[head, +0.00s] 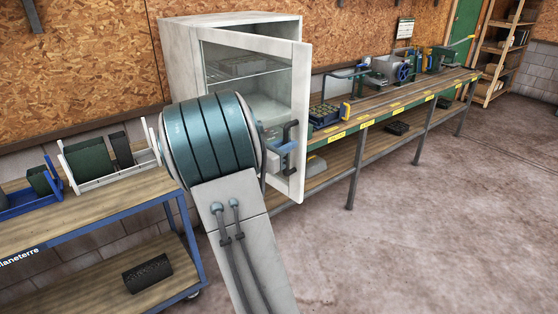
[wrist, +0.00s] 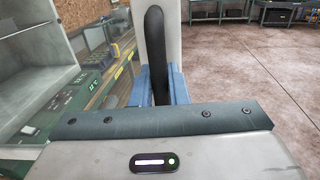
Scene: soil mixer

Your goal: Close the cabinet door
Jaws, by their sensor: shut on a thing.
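The cabinet (head: 180,60) is pale grey-white and stands against the wall in the head view. A black upright bar handle (head: 291,132) is on the door's free edge. My gripper (head: 284,148) has blue fingers and is shut on this handle. In the wrist view the handle (wrist: 154,45) rises between the fingers, and the door's pale frame is behind it. My arm hides the cabinet's lower front in the head view.
A long workbench (head: 345,135) with tools runs along the wall to the right, behind the open door. A blue-framed table (head: 100,205) with racks stands at the left. The concrete floor (head: 440,220) at the right is clear.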

